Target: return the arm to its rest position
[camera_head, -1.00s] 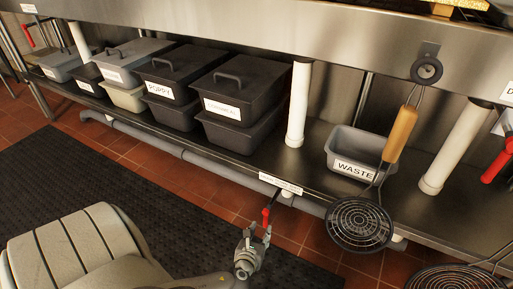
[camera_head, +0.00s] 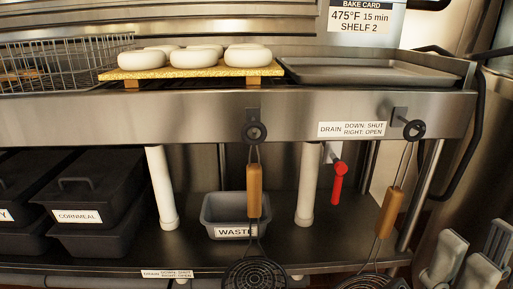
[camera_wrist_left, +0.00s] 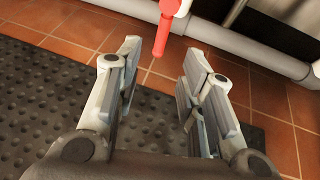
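My left gripper (camera_wrist_left: 160,75) shows in the left wrist view, its two fingers spread with nothing between them. It is above the tiled floor and a black mat. A red valve handle (camera_wrist_left: 164,30) is just beyond the fingertips; I see no contact. My left arm is out of the head view. My right gripper (camera_head: 468,262) is at the bottom right of the head view, with its fingers apart and nothing visible between them.
Another red drain handle (camera_head: 339,182) hangs down under the counter. Two skimmers with wooden handles (camera_head: 254,190) (camera_head: 390,212) hang from hooks. A grey waste bin (camera_head: 236,209) stands on the lower shelf. Above are white bagels (camera_head: 248,56) on a board (camera_head: 205,72) and an empty tray (camera_head: 370,70).

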